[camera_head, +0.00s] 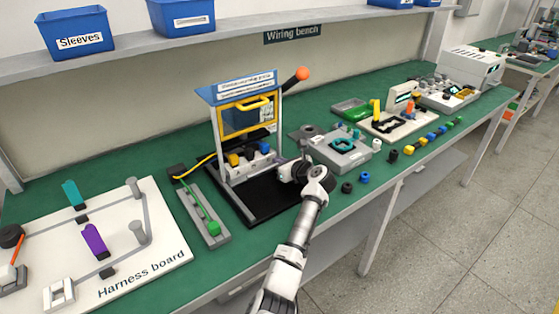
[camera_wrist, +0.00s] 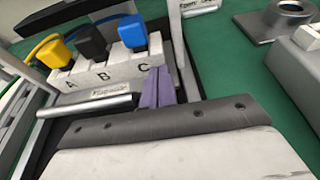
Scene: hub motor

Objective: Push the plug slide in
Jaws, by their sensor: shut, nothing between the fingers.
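The plug slide appears to be the pale block (camera_wrist: 122,64) marked A, B and C in the wrist view. It carries a yellow plug (camera_wrist: 55,52), a black plug (camera_wrist: 91,42) and a blue plug (camera_wrist: 132,31). A silver bar (camera_wrist: 85,107) with a small label lies along its front. My gripper (camera_wrist: 156,84) is shut and empty, its purple fingers at the block's front right near C. I cannot tell whether they touch it. In the head view my gripper (camera_head: 280,162) is at the right of the blue-and-yellow-topped fixture (camera_head: 243,95), and the plugs show inside its frame.
An orange-knobbed lever (camera_head: 301,74) rises at the fixture's right. A grey rail with a green handle (camera_head: 208,212) lies to its left, beside the harness board (camera_head: 165,237). A grey block with a teal ring (camera_head: 345,146) and small coloured parts stand to the right.

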